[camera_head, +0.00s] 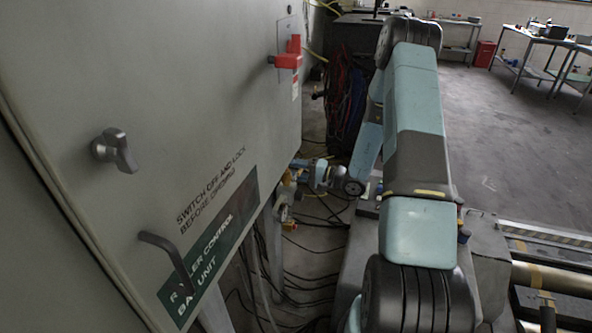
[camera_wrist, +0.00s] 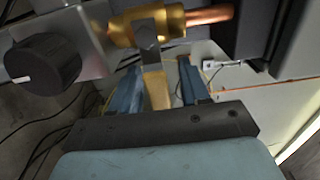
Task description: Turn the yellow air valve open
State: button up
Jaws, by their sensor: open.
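The yellow air valve shows at the top of the wrist view as a brass-coloured body (camera_wrist: 148,25) on a copper pipe (camera_wrist: 210,15). Its yellow lever (camera_wrist: 157,90) runs down from a dark bracket toward my palm. My gripper (camera_wrist: 158,82) is open, with one blue finger on each side of the lever. Gaps show between the lever and the fingers, so it does not look clamped. In the head view my gripper (camera_head: 302,166) is small, beside the cabinet's lower right corner, close to the orange-yellow fittings (camera_head: 286,190). The lever cannot be made out there.
A black knob (camera_wrist: 42,63) sits on a grey block left of the valve. The grey control cabinet (camera_head: 200,130) fills the head view's left, with a red switch (camera_head: 289,60) and a protruding handle (camera_head: 165,255). Cables (camera_head: 300,285) lie below. Open floor (camera_head: 510,150) is to the right.

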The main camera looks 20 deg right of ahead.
jog(key=shift+c, duration=0.3)
grip_shut()
dwell(0.3)
